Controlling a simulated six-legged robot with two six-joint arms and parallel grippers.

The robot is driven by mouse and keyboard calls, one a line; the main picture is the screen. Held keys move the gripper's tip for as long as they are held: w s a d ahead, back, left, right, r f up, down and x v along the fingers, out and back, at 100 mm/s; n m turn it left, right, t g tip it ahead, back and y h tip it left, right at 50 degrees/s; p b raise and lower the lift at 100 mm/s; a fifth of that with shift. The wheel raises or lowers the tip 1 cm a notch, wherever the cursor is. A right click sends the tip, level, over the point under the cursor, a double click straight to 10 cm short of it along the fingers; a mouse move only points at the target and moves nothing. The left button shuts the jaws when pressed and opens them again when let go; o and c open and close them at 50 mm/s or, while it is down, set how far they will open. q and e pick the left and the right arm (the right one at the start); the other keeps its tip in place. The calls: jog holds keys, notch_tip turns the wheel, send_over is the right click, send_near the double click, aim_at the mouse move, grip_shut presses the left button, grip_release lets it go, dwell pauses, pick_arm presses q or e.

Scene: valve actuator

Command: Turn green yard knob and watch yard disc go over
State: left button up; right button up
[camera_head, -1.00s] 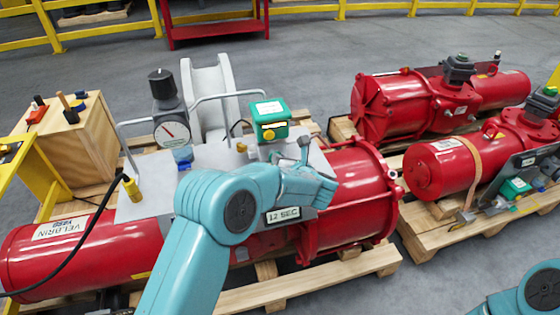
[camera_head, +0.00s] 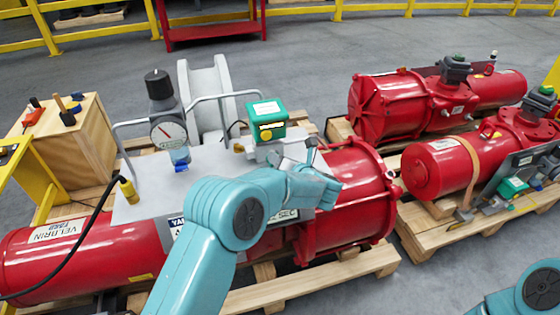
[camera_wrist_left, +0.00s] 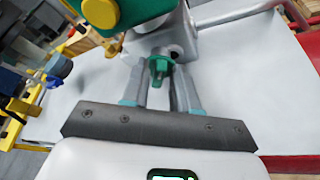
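The green knob (camera_wrist_left: 158,66) is a small ribbed piece on a grey metal block in the left wrist view. In the head view, my left gripper (camera_head: 300,155) is over the metal plate beside the red cylinder, and the knob cannot be made out there. My right gripper is out of view.
A green box (camera_head: 266,112) with a yellow knob stands just behind my left gripper. A pressure gauge (camera_head: 166,130) and bent metal tubes rise from the plate (camera_head: 150,200). More red actuators (camera_head: 400,105) sit on pallets at right. A wooden box (camera_head: 75,150) stands at left.

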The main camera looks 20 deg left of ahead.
pick_arm(q)
jog(key=shift+o, duration=0.2)
jog(key=shift+d, duration=0.1)
jog(key=v, duration=1.6)
